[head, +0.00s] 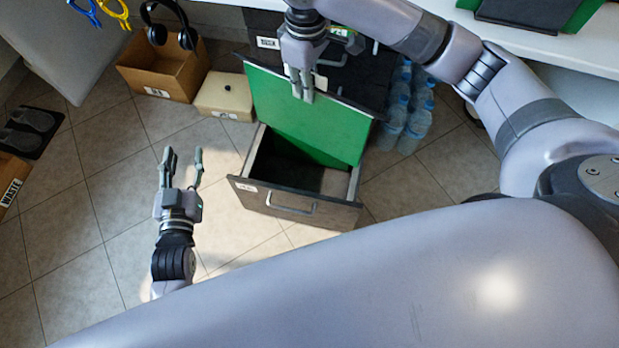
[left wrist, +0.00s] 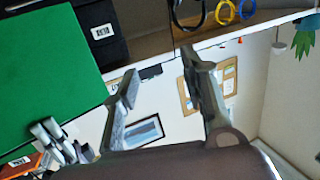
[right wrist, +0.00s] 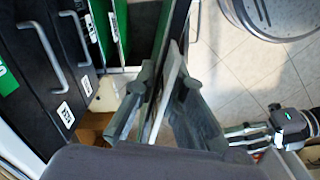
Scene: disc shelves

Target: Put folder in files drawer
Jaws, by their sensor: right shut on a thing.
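The green folder (head: 290,110) has a dark top edge and stands tilted, its lower part reaching into the open drawer. My right gripper (head: 303,92) is shut on the folder's top edge. In the right wrist view, the right fingers (right wrist: 168,95) pinch a thin pale strip of it. The files drawer (head: 300,208) is pulled out, with a grey front, a bar handle and a small label. Its inside looks dark and mostly empty; whether the folder touches its floor is unclear. My left gripper (head: 183,165) is open and empty, left of the drawer.
A cardboard box (head: 160,75) with headphones and a lidded beige box (head: 224,97) stand left of the drawer. Bottles (head: 408,112) stand to the right. A white tabletop (head: 540,45) overhangs the back right. The tiled floor around the left gripper is clear.

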